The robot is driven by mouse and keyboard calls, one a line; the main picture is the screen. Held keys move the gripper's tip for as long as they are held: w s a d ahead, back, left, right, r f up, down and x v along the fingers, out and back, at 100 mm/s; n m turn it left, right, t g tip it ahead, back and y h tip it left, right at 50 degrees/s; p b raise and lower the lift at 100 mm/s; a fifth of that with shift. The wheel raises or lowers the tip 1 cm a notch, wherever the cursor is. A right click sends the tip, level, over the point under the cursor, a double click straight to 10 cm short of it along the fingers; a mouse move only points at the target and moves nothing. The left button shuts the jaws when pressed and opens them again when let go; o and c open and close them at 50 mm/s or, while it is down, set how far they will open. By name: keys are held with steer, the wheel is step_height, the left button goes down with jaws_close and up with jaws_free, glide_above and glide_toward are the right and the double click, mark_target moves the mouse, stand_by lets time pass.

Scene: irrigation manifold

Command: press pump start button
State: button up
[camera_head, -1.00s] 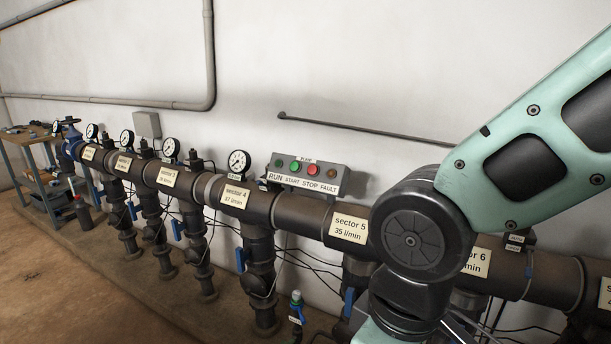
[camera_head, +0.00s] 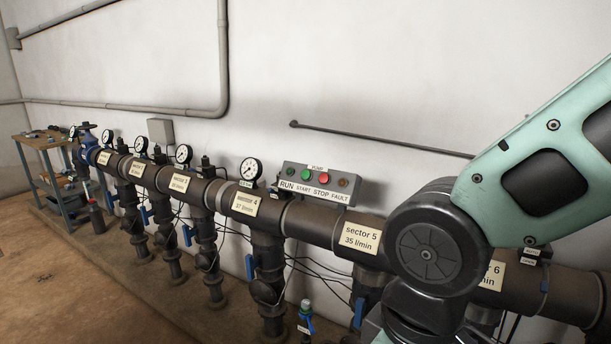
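The pump control box (camera_head: 320,184) is a grey panel on the white wall, just above the dark pipe between the sector 4 and sector 5 labels. Its green start button (camera_head: 306,174) sits above the word START. A red stop button (camera_head: 323,176) is just right of it, with dark lamps at the RUN and FAULT ends. My arm crosses the right side of the picture, to the right of the box and apart from it. My gripper is not in view.
A thick horizontal pipe (camera_head: 309,221) runs across below the box, with gauges, valves and sector labels. A pressure gauge (camera_head: 251,169) stands just left of the box. A workbench (camera_head: 44,170) is at the far left. Floor at the lower left is clear.

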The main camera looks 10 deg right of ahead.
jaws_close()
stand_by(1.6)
